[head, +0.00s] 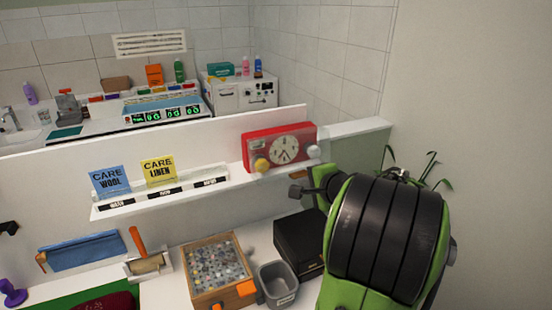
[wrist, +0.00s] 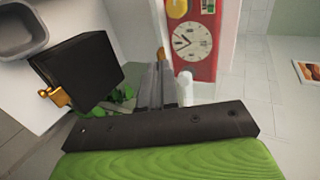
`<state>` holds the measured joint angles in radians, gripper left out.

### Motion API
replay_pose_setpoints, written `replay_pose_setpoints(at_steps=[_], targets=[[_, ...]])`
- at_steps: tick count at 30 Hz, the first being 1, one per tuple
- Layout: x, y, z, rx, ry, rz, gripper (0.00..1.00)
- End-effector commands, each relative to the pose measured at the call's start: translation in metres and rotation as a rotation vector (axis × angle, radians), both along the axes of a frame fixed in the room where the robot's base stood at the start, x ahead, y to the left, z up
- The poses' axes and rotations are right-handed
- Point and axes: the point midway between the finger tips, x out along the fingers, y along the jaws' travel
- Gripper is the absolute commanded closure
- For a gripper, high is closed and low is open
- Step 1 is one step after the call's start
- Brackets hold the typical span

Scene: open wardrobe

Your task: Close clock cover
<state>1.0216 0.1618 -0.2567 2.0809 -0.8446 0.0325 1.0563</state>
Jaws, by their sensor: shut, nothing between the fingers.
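A red clock (head: 280,146) with a round cream dial stands at the right end of the white shelf. A yellow knob (head: 262,164) shows at its lower left and a pale, clear round part (head: 313,152) at its right side. The clock cover is hard to make out, so I cannot tell its angle. My gripper (head: 295,191) is shut and empty, below and in front of the clock's right part. In the wrist view my gripper (wrist: 159,58) points up beside the red clock (wrist: 192,45); I cannot tell whether it touches it. A small white part (wrist: 186,82) shows near the fingers.
The shelf (head: 160,195) also bears blue (head: 110,180) and yellow (head: 158,170) care cards. Below are a wooden box (head: 218,275), a grey bin (head: 279,283) and a black box (head: 299,243). A plant (head: 428,168) and a wall stand at the right.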

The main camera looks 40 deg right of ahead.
Motion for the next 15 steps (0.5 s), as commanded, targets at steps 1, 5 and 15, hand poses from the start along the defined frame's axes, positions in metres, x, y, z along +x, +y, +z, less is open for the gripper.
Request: replay_pose_setpoints(at_steps=[1, 5, 15], targets=[[0.002, -0.001, -0.003, 0.002, 0.003, 0.000, 1.00], [0.017, -0.005, -0.015, 0.005, 0.004, 0.003, 1.00], [0.081, -0.025, -0.049, 0.003, 0.003, 0.002, 1.00]])
